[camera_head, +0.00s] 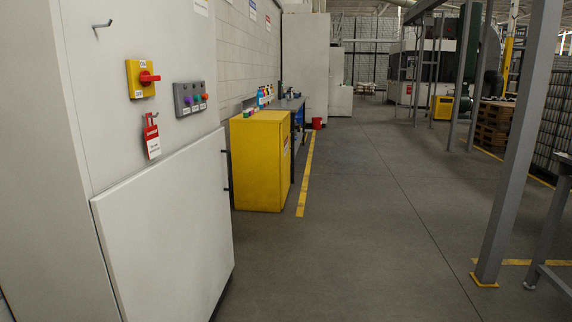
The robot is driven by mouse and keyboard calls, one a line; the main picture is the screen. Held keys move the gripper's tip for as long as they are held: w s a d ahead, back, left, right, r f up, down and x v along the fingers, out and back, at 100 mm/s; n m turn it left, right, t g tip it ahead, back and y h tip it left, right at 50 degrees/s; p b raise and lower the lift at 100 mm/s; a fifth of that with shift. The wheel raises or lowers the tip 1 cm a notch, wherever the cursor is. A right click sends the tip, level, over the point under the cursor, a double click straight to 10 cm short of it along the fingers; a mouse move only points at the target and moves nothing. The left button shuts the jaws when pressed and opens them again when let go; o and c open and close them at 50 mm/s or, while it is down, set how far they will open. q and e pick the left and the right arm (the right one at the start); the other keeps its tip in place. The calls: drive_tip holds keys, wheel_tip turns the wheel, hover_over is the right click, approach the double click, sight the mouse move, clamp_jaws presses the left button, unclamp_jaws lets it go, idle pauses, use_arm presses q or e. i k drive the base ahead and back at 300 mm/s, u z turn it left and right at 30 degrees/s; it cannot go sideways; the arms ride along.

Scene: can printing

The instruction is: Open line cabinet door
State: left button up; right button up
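The grey line cabinet (110,80) fills the left side of the head view. Its pale door (165,230) covers the lower part of the front and stands proud of the panel above it. A dark bar handle (227,170) sticks out near the door's right edge. I cannot tell whether the door is fully closed or slightly ajar. Above the door are a yellow and red rotary switch (141,79), a red and white tag (152,137) and a grey button box (190,98). Neither of my grippers is in view.
A yellow cabinet (260,160) stands beyond the line cabinet, with a workbench (291,104) and a red bucket (317,123) behind it. A yellow floor line (306,175) runs alongside. A grey post (510,160) stands at the right. The floor between is clear.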

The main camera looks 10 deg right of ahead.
sight(164, 230)
drive_tip(key=z, duration=0.6)
drive_tip(key=i, duration=1.75)
drive_tip(key=u, duration=0.3)
drive_tip(key=i, duration=1.25)
drive_tip(key=u, duration=1.15)
